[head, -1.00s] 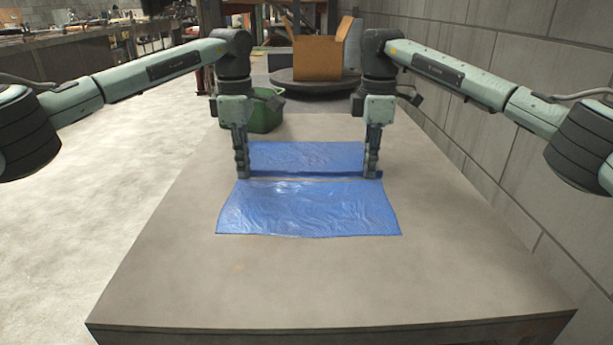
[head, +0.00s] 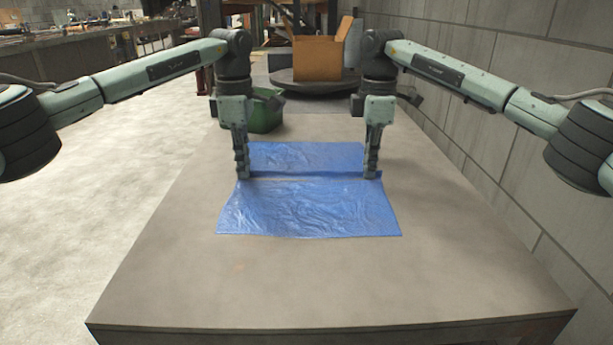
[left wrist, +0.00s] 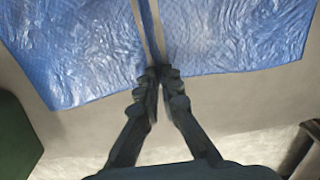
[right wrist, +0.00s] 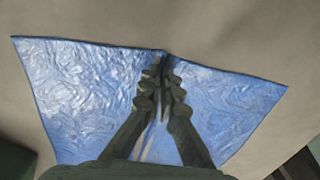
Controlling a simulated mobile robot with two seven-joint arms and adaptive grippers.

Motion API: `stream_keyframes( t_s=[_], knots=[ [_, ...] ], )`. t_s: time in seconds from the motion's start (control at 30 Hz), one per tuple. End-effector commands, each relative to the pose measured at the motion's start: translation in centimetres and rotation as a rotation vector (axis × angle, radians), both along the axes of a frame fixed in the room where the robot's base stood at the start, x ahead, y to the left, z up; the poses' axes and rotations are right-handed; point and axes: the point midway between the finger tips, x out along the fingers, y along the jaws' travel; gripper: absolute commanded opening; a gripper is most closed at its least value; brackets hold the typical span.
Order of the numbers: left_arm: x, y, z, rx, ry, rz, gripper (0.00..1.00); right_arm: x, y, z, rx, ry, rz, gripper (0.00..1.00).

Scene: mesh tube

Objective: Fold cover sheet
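The blue cover sheet (head: 308,212) lies on the table, with a smaller-looking far panel (head: 305,155) and a nearer panel. A raised, darker crosswise ridge runs between the panels, with a thin pale strip along it. My left gripper (head: 243,176) points down at the ridge's left end; its fingertips (left wrist: 158,72) come together at the sheet's edge, pinching it. My right gripper (head: 371,175) points down at the ridge's right end; its fingertips (right wrist: 162,70) are close together around the fold. The exact contact is partly hidden by the fingers.
The table (head: 330,285) is bare in front of the sheet and at both sides. A green bin (head: 266,112) stands behind the far-left part of the sheet. A cardboard box (head: 318,58) is further back on a round dark platform. A block wall (head: 520,120) runs along the right.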

Motion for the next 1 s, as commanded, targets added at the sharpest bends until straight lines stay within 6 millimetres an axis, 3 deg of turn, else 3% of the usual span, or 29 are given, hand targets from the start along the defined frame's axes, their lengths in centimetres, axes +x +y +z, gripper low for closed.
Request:
stream_keyframes(
  t_s=[0.27,0.73,1.0],
  knots=[
    [-0.1,0.1,-0.1,0.003,0.004,0.0,0.0,0.0,-0.1,-0.1,-0.002,0.003,-0.001,0.0],
    [0.0,0.0,4.0,0.001,0.002,0.0,0.0,0.0,0.0,4.0,0.0,0.001,0.0,0.0],
    [0.0,0.0,4.4,0.001,0.001,0.0,0.0,0.0,0.0,4.4,0.0,0.001,0.0,0.0]
  ],
)
